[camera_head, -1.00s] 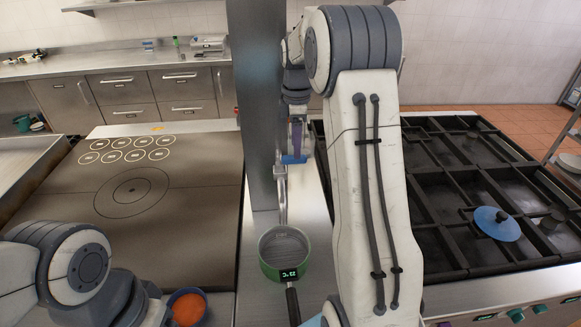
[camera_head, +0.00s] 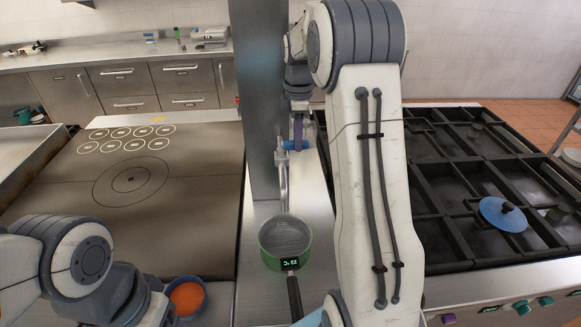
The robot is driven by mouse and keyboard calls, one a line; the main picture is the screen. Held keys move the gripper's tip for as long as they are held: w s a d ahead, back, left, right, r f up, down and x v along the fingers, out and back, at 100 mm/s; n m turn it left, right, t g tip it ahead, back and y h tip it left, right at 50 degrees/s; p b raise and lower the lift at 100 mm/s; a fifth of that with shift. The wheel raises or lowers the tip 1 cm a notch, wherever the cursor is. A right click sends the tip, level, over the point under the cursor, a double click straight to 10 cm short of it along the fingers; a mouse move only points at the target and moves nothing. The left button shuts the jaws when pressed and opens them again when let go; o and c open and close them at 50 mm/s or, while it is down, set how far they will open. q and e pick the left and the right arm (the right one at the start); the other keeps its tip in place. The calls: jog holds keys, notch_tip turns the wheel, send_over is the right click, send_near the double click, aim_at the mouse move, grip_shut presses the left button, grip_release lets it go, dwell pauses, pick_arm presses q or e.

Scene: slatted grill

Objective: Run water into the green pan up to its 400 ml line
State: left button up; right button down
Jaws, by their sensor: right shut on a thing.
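The green pan (camera_head: 267,258) stands upright on the steel strip below the tap, its black handle (camera_head: 294,298) toward me. A small display on its near side reads about 23 °C. The water level and the 400 ml line cannot be made out. The metal tap (camera_head: 282,182) stands by the steel column, its spout coming down over the pan. I cannot tell whether water runs. My right gripper (camera_head: 298,138) is shut on the tap's blue handle (camera_head: 291,145), partly hidden by my own arm. My left arm shows at lower left; its gripper is out of view.
A blue bowl with orange contents (camera_head: 187,298) stands left of the pan. A flat hotplate (camera_head: 75,200) lies to the left. A black slatted grill (camera_head: 445,190) lies to the right, with a blue lid (camera_head: 503,214) on it. The steel column (camera_head: 257,90) rises behind the tap.

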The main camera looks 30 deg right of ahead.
dwell(0.4)
jog(key=shift+w+r+n+p, duration=0.15)
jog(key=shift+w+n+p, duration=0.05)
jog(key=shift+n+p, duration=0.5)
jog(key=shift+w+d+n, duration=0.1)
jog(key=shift+w+n, duration=0.05)
jog(key=shift+n, duration=0.15)
jog(key=shift+w+f+n, duration=0.1)
jog(key=shift+f+n, duration=0.1)
jog(key=shift+n, duration=0.1)
jog(key=n+p, duration=0.1)
jog(key=w+n, duration=0.1)
jog(key=shift+d+n+p, duration=0.1)
jog(key=shift+n+p, duration=0.2)
jog(key=shift+p, duration=0.1)
dwell(5.7)
